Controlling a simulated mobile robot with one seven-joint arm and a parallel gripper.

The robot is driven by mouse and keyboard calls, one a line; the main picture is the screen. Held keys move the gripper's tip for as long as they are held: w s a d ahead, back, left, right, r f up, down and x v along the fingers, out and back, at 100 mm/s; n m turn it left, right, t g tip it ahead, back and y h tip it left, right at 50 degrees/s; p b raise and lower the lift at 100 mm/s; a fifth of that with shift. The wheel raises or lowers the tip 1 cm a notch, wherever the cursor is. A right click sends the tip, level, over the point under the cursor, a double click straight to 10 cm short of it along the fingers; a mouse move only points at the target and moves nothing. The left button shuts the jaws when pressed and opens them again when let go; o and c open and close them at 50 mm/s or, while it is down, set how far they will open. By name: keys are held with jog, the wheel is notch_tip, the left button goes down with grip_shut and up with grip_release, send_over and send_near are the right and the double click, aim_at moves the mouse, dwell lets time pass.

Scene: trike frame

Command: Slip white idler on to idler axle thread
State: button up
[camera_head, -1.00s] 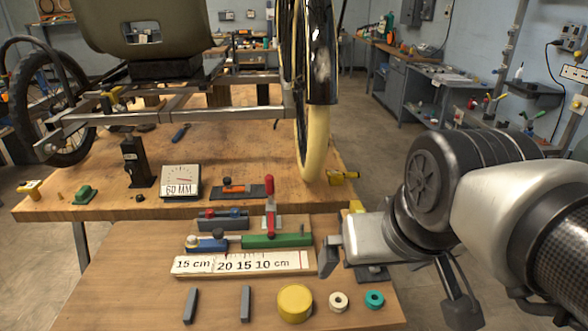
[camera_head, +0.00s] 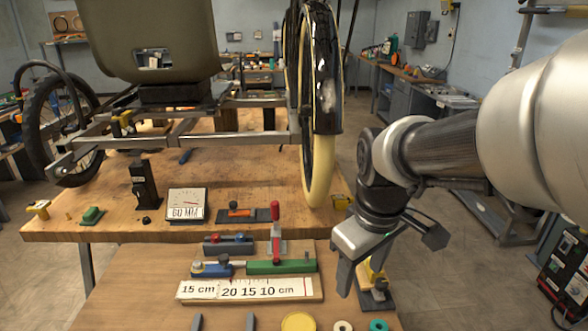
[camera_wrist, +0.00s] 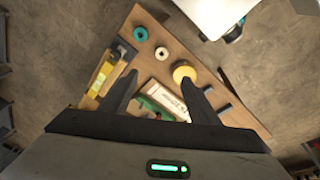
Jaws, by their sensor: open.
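The white idler (camera_head: 342,326) is a small cream ring at the bottom edge of the head view, partly cut off, lying on the front bench between a yellow disc (camera_head: 298,322) and a teal ring (camera_head: 378,325). The wrist view shows the white idler (camera_wrist: 161,52) whole, with a dark centre hole, beyond the fingertips. My gripper (camera_head: 360,285) is open and empty, pointing down above the bench's right side. In the wrist view my gripper's fingers (camera_wrist: 166,88) are spread wide, apart from the idler. I cannot make out the idler axle thread.
A black-and-yellow fixture (camera_head: 376,292) stands close behind my gripper. A red-handled clamp (camera_head: 275,232) and a ruler board (camera_head: 247,289) lie to its left. The trike frame (camera_head: 190,138) and its wheel (camera_head: 318,120) stand behind on the larger bench.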

jog(key=w+f+n+g+p, duration=0.1)
jog(key=w+f+n+g, duration=0.1)
jog(key=w+f+n, duration=0.25)
jog(key=b, duration=0.3)
send_over(344, 324)
jog(key=s, duration=0.2)
jog(key=f, duration=1.2)
jog(key=shift+w+a+f, duration=0.15)
jog(key=shift+a+f, duration=0.1)
jog(key=shift+f, duration=0.05)
jog(key=shift+w+f+b, duration=0.15)
jog(key=shift+f+b, duration=0.35)
jog(key=shift+f, duration=1)
jog(key=shift+w+f+b, duration=0.1)
jog(key=shift+f+b, duration=0.35)
jog(key=shift+f, duration=1)
jog(key=shift+c, duration=0.3)
jog(key=shift+r, duration=0.1)
jog(key=c, duration=1.1)
